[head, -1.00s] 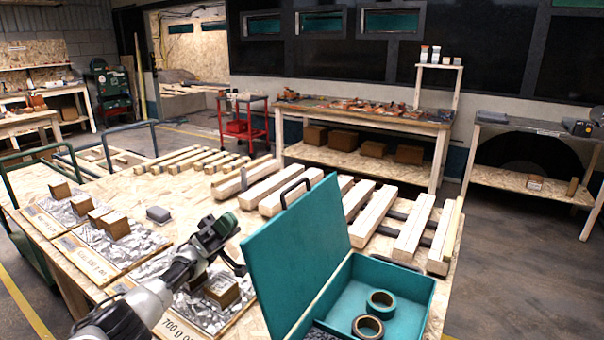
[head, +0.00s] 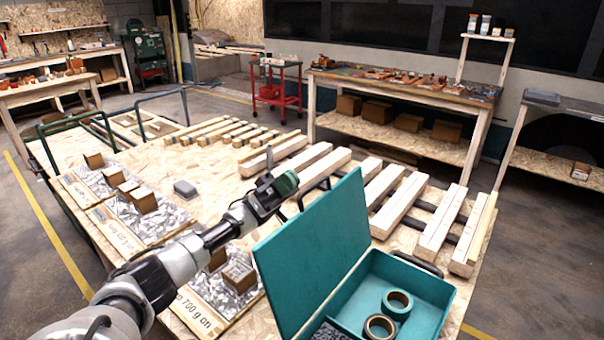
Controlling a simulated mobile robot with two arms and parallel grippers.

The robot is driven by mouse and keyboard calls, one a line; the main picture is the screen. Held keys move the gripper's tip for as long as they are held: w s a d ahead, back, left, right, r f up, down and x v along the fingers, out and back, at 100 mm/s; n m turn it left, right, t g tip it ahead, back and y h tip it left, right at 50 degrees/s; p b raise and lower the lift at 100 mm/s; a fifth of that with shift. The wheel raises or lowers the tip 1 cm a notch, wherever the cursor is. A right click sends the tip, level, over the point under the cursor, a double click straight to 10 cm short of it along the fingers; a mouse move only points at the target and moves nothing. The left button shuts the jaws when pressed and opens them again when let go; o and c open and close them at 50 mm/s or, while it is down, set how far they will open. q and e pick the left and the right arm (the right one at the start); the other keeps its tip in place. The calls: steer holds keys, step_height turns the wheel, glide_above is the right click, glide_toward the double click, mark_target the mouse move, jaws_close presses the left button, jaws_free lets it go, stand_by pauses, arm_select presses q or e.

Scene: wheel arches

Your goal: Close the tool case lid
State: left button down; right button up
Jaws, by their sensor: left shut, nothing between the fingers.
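The teal tool case (head: 425,287) stands open at the front right of the wooden worktable. Its lid (head: 312,258) is raised on the left side, leaning a little to the left, with a dark handle on its far edge. Inside the case are two rolls of tape (head: 397,304) and some dark small parts at the near left. My left gripper (head: 283,183) is behind and left of the lid, close to its upper far corner and handle. It is shut and empty; I cannot tell whether it touches the lid. My right gripper is not in view.
Pale wooden bars (head: 398,212) lie across the table behind the case. Trays of foil-like scrap with brown blocks (head: 143,200) lie at the left. The floor to the right is clear.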

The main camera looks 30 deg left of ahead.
arm_select(q)
steer(key=shift+s+d+p, duration=0.1)
steer(key=shift+d+p, duration=0.4)
steer(key=shift+d, duration=1.2)
